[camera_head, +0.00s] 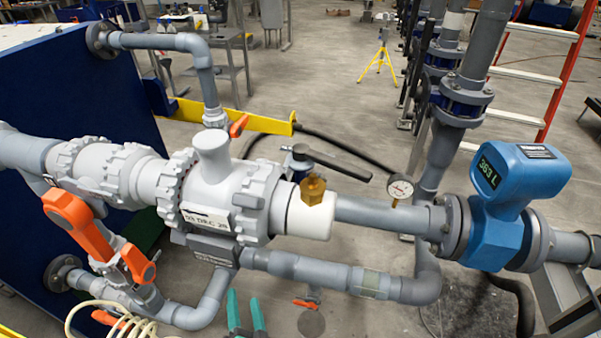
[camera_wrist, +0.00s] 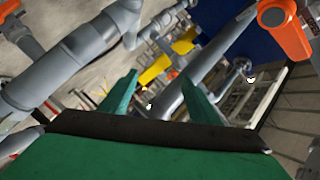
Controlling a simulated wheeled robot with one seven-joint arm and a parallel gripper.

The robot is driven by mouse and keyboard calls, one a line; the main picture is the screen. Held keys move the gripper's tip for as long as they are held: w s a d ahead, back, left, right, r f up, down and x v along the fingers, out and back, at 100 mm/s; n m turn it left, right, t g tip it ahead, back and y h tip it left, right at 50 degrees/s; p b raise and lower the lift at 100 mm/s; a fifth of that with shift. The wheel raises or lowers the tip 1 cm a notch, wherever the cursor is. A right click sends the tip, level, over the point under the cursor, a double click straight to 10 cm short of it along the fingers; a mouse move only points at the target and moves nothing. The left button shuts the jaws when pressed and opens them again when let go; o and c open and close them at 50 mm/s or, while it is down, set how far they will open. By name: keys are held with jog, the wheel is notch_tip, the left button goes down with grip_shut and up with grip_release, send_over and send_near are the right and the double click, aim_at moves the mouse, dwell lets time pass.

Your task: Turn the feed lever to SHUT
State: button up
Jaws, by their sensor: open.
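My gripper (camera_head: 244,303) shows at the bottom middle of the head view as two green fingers, apart and empty, below the grey pipework. In the wrist view its fingers (camera_wrist: 157,88) are spread with nothing between them. A large orange lever (camera_head: 80,226) slants down to the right on the left-hand pipework. A black lever (camera_head: 335,160) points right and slightly down behind the brass fitting. Which of them is the feed lever I cannot tell, and no SHUT mark is readable. An orange part (camera_wrist: 285,28) shows at the wrist view's upper right, clear of the fingers.
A blue flow meter (camera_head: 503,205) and a dial gauge (camera_head: 400,187) stand to the right. Small orange handles sit above (camera_head: 238,126) and below (camera_head: 304,303) the main pipe. A coiled cream hose (camera_head: 110,318) lies at lower left. Grey pipes crowd the area around my gripper.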

jog(key=w+a+r+n+g+y, duration=0.4)
jog(key=w+a+r+g+y, duration=0.3)
jog(key=w+a+r, duration=0.85)
notch_tip(320, 180, up, 22)
jog(key=f+n+g+h, duration=0.1)
jog(key=n+g+h, duration=0.7)
jog(key=n+h, duration=0.5)
send_over(335, 160)
jog(key=shift+s+a+r+n+y, duration=0.15)
jog(key=shift+r+n+y, duration=0.1)
jog(key=shift+n+y, duration=0.4)
notch_tip(335, 160, down, 8)
jog(key=shift+r, duration=0.2)
